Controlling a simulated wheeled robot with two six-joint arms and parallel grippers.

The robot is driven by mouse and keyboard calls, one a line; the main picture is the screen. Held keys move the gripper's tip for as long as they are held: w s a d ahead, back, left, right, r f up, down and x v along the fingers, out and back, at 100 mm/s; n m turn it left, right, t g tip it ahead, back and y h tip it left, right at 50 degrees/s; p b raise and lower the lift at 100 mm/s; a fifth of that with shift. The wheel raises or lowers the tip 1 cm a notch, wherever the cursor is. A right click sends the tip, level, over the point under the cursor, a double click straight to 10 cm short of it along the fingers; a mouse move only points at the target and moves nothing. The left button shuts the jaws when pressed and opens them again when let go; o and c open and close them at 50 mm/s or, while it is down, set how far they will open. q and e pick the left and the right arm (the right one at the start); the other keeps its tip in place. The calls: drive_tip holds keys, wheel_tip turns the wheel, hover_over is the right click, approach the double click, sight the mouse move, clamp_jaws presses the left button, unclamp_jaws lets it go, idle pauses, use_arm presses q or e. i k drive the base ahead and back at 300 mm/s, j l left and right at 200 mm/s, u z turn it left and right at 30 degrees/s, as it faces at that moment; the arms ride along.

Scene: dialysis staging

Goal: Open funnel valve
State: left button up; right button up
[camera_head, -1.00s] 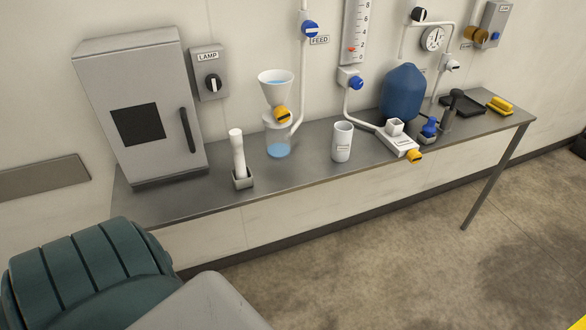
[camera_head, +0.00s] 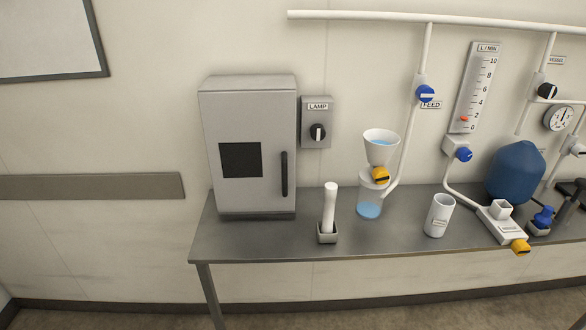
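The funnel (camera_head: 380,146) is white, with blue liquid in its bowl. It stands upright above a clear vessel (camera_head: 370,200) that holds blue liquid in its lower part. The funnel valve (camera_head: 380,176) is a yellow-orange knob with a dark mark, between the funnel and the vessel. The mark looks roughly level; I cannot tell whether the valve lets liquid through. Neither of my grippers is in view, and nothing touches the valve.
A grey cabinet (camera_head: 226,185) stands left on the table (camera_head: 270,245). A white cylinder in a holder (camera_head: 328,232) is left of the vessel, a white cup (camera_head: 438,214) right of it. A blue feed valve (camera_head: 425,93) is on the pipe above. Bare table lies in front.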

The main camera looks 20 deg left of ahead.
sight(381, 176)
drive_tip(key=i+l+u, duration=0.25)
drive_tip(key=l+u, duration=0.25)
drive_tip(key=i+l+u, duration=0.2)
drive_tip(key=l+u, duration=1.25)
drive_tip(key=i+l, duration=0.05)
drive_tip(key=l, duration=0.05)
